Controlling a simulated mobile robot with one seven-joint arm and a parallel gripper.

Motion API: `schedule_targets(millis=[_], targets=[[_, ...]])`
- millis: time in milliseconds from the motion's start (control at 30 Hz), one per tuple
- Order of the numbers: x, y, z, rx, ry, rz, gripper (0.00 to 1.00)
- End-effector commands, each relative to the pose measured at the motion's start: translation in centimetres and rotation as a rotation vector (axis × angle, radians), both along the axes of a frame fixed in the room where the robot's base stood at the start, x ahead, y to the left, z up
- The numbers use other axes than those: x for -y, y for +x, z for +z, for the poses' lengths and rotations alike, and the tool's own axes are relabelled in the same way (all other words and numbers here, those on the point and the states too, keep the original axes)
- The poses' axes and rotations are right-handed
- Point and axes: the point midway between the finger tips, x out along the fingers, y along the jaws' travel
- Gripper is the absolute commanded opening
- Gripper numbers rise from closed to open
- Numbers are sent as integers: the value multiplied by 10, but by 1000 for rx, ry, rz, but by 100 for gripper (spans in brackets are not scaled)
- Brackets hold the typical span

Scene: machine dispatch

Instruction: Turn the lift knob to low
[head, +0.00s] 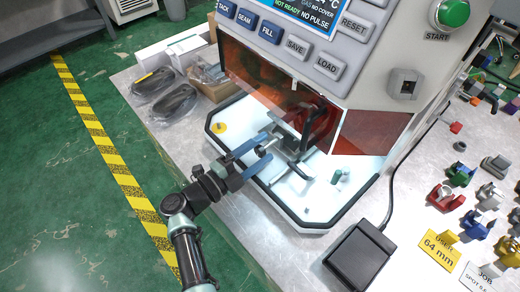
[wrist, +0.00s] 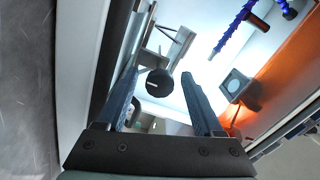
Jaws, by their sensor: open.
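In the wrist view a round black knob (wrist: 159,84) with a short white mark on its face shows between the fingers; it looks like the lift knob. The mark lies roughly level in that picture. No lettering around the knob can be read. My gripper (wrist: 159,75) is open, with one blue-grey finger to each side of the knob. I cannot tell whether either finger touches it. In the head view my gripper (head: 267,147) reaches over the machine's white base plate (head: 294,196) toward the metal mechanism, and the knob cannot be made out there.
The machine's orange guard (head: 270,79) stands just behind the mechanism. A small green peg (head: 336,177) stands on the plate. A black pedal (head: 360,256) and several coloured parts lie to the right. A cardboard box (head: 212,83) and black packs sit at left.

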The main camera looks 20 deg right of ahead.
Motion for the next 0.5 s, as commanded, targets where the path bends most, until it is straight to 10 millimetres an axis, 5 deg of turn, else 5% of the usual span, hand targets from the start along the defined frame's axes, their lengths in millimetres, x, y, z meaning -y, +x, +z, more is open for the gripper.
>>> schedule_targets(millis=[267,500], targets=[[-17,-5,0,-1,-1,3,68],[-67,-23,-1,1,0,6,68]])
